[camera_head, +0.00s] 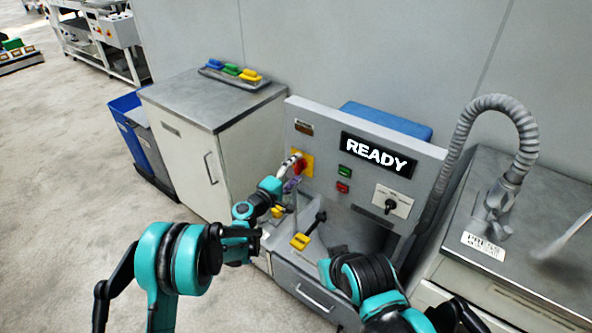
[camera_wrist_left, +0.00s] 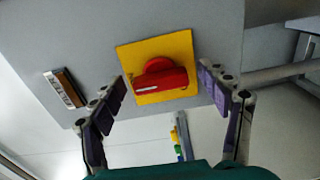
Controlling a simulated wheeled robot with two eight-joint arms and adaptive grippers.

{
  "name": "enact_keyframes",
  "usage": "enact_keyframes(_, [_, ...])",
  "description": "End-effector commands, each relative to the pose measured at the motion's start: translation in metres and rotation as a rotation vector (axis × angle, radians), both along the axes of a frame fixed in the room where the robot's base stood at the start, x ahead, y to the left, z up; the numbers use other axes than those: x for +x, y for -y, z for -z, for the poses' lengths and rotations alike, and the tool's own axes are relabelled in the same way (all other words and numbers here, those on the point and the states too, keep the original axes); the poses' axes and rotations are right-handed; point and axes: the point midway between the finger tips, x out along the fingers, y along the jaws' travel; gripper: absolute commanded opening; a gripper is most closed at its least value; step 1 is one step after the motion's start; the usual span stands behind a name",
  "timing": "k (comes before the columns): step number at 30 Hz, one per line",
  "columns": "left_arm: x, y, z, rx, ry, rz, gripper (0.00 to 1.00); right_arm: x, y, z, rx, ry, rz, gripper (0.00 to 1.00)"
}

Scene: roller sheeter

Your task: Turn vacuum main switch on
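A red rotary switch (camera_wrist_left: 160,80) sits on a square yellow plate (camera_wrist_left: 182,46) on the grey panel. In the head view the red switch (camera_head: 301,167) is partly covered by my left gripper (camera_head: 293,171). In the left wrist view, the fingers of my left gripper (camera_wrist_left: 162,92) are spread apart, one on each side of the red switch, with nothing held. The switch handle lies nearly level across the plate in that view. I cannot tell whether a finger touches it. My right arm shows at the bottom of the head view, but its gripper is not visible.
The panel also has a READY display (camera_head: 376,155), a green button (camera_head: 345,171), a red button (camera_head: 342,187) and a black rotary switch (camera_head: 390,205). A grey cabinet (camera_head: 205,95) stands left. A bench with a grey hose (camera_head: 527,130) stands right.

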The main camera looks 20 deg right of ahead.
Motion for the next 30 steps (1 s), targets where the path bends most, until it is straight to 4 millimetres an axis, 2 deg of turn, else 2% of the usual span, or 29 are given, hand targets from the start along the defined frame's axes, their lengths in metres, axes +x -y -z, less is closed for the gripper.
enact_keyframes(7, [-0.005,-0.008,0.000,-0.001,-0.001,-0.002,0.76,0.000,0.000,0.000,0.000,0.000,0.000,0.00])
enact_keyframes(21, [-0.061,-0.081,0.000,0.000,0.000,-0.002,0.76,0.000,0.000,0.000,0.000,0.000,0.000,0.00])
enact_keyframes(25, [-0.070,-0.091,0.000,0.000,0.000,-0.001,0.76,0.000,0.000,0.000,0.000,0.000,0.000,0.00])
enact_keyframes(30, [-0.074,-0.095,0.000,0.000,0.000,0.000,0.76,0.000,0.000,0.000,0.000,0.000,0.000,0.00])
